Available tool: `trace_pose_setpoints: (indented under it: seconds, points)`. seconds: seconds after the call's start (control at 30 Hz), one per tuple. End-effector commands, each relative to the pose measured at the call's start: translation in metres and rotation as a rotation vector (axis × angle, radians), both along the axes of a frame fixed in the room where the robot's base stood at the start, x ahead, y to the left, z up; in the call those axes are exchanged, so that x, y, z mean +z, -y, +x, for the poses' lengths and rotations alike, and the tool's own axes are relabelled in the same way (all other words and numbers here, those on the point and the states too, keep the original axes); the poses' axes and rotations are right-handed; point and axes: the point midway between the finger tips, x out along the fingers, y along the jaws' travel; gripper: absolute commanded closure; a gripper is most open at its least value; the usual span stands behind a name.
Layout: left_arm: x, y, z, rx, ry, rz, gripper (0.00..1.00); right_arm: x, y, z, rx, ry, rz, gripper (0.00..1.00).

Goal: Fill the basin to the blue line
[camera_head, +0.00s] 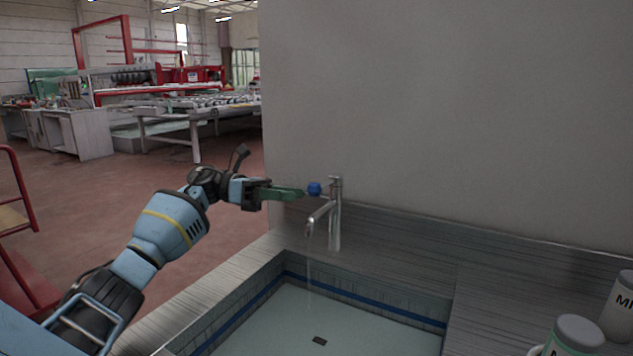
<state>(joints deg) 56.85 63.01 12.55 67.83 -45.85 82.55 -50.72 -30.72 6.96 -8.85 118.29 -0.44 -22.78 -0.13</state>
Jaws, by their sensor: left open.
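The basin (448,308) is set in a grey worktop, with a blue line (365,301) around its inner walls. A pale surface fills its lower part, below the blue line, with a small dark drain (320,341) showing. I cannot tell the exact water level. A metal tap (335,225) stands at the basin's back edge, and a thin water stream (309,275) falls from its spout.
Two white containers with grey lids, one in front (577,335) and one behind (621,305), stand on the worktop at the right. A plain wall (450,110) rises behind the tap. A red frame (18,200) stands at the left edge. Open floor (120,200) lies left of the basin.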

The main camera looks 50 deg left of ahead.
Motion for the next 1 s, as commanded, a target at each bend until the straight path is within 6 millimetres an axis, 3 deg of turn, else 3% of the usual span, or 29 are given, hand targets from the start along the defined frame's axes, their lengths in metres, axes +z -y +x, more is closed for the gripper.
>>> trace_pose_setpoints:
  seconds: [0.47, 1.0]
  points:
    - [-0.002, 0.013, 0.001, 0.106, -0.574, -0.467, 0.50, 0.034, -0.003, 0.000, -0.013, 0.009, 0.007, 0.64]
    - [0.009, 0.011, -0.014, 0.216, -1.101, -1.058, 0.50, 0.073, -0.001, 0.006, -0.012, 0.040, 0.006, 0.64]
